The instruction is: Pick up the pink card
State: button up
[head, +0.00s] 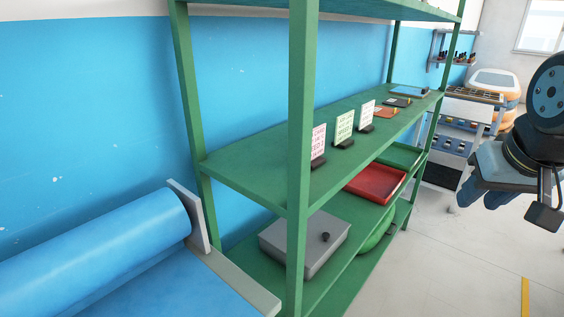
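A pink card (318,139) stands upright in a small dark holder at the near end of the green shelf unit's middle shelf, just right of the front post. A pale green card (344,126) and a whitish-pink card (367,114) stand in similar holders farther along the same shelf. My gripper (492,196) is at the right edge of the picture, out over the floor and well apart from the shelf and the cards. Its fingers are partly hidden and dark, so I cannot tell whether they are open or shut.
The green shelf unit (298,120) has posts at its corners. Below are a red tray (376,184), a green tray (400,155) and a grey box (305,240). A blue roll (100,250) lies at lower left. A white cart (468,108) stands behind. Floor at right is clear.

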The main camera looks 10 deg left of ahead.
aim_at(319, 132)
jog(key=u, duration=0.8)
jog(key=k, duration=0.8)
jog(key=u, duration=0.1)
jog(key=i, duration=0.8)
jog(key=z, duration=0.05)
